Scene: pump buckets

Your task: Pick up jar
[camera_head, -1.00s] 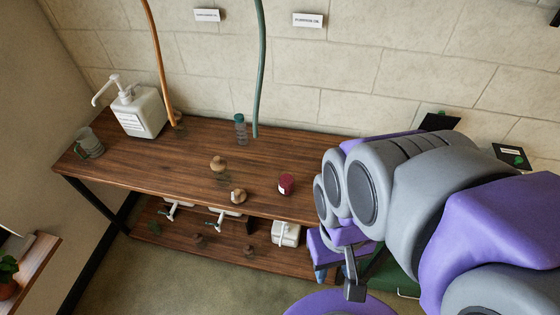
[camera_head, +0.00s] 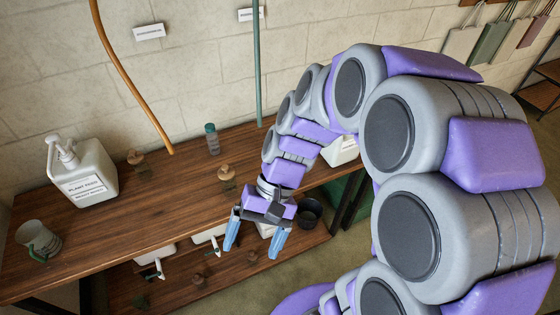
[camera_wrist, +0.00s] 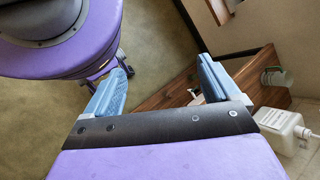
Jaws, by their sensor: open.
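My gripper (camera_head: 253,250) is open and empty, its two blue fingers pointing down in front of the bench's front edge. It also shows open in the wrist view (camera_wrist: 163,67), with floor and part of my purple body between and beyond the fingers. A small clear jar or bottle with a teal lid (camera_head: 212,138) stands upright at the back of the bench, up and left of my gripper and apart from it. The dark red jar seen earlier on the bench is not visible now; my arm covers that area.
The wooden bench (camera_head: 120,215) has a lower shelf (camera_head: 205,275). A white pump jug (camera_head: 82,172), a grey-green mug (camera_head: 37,240) and wooden knob-like pieces (camera_head: 226,173) stand on top. An orange hose (camera_head: 125,75) and a green hose (camera_head: 257,70) hang above. A dark pot (camera_head: 309,211) is right of my gripper.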

